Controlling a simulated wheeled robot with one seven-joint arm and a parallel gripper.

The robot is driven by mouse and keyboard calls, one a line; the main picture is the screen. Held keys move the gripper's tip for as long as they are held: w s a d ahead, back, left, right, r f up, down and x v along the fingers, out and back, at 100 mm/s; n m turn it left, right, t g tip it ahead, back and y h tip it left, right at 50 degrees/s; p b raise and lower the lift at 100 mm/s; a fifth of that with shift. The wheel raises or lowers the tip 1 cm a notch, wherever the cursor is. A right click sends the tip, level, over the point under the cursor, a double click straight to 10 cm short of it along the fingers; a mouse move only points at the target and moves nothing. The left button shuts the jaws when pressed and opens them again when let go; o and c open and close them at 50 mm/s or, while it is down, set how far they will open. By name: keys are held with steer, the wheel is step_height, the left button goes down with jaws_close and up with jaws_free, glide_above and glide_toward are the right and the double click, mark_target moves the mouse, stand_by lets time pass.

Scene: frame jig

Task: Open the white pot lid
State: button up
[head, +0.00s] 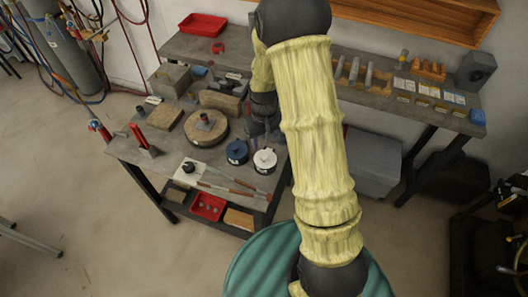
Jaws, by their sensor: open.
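The white pot (264,163) stands near the front right edge of the workbench, with its round lid (265,156) on top and a small dark knob in the middle. A blue pot (237,153) stands just to its left. My gripper (260,130) is dark and points down behind the two pots, close to the white one in the picture. It is open and I see nothing in it. The fingers are small and partly lost against dark things, so their exact gap and height above the bench are hard to tell.
A round wooden block (207,128), a red clamp (143,140) and several blocks crowd the workbench (135,155). Long rods with reddish handles (232,190) lie in front of the pots. A red bin (208,206) sits on the shelf below. A back bench runs along the wall.

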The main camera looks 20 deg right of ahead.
mark_target(264, 156)
step_height(264, 156, down, 8)
steer(key=shift+p, duration=0.7)
steer(key=shift+c, duration=0.3)
jaws_close()
